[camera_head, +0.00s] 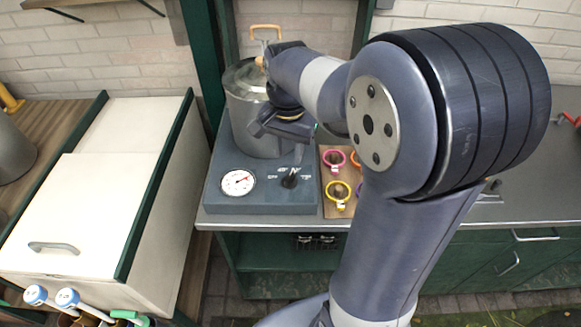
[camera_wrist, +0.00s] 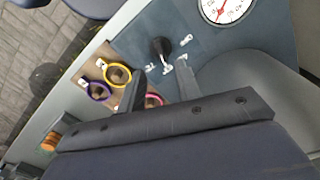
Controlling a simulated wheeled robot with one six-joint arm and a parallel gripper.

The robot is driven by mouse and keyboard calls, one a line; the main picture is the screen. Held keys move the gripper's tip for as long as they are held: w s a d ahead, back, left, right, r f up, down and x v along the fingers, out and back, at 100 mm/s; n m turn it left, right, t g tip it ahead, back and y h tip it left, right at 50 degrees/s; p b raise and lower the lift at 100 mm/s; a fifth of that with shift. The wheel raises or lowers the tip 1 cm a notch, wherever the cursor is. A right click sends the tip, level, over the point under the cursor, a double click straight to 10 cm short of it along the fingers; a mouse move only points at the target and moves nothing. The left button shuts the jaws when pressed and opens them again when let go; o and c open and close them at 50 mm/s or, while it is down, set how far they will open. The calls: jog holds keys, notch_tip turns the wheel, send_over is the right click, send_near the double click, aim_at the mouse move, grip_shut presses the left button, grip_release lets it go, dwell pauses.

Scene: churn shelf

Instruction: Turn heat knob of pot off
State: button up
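The heat knob (camera_head: 291,180) is small and black on the sloped grey front panel (camera_head: 262,197) of the pot's base. It also shows in the wrist view (camera_wrist: 159,47), with pale markings around it; I cannot read its setting. The grey metal pot (camera_head: 243,122) with a lid stands behind the panel, partly hidden by my arm. My gripper (camera_wrist: 162,83) is open and empty, its two fingers spread apart. In the head view it hangs in front of the pot, above the knob and apart from it.
A round white gauge (camera_head: 238,183) sits left of the knob. Right of the panel, a wooden board (camera_head: 328,210) holds yellow (camera_wrist: 118,73), purple (camera_wrist: 97,92) and pink (camera_wrist: 153,99) rings. A white chest (camera_head: 75,215) stands at left.

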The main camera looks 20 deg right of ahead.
aim_at(289, 177)
notch_tip(289, 177, down, 8)
jog(key=shift+f, duration=0.1)
dwell(0.4)
grip_shut()
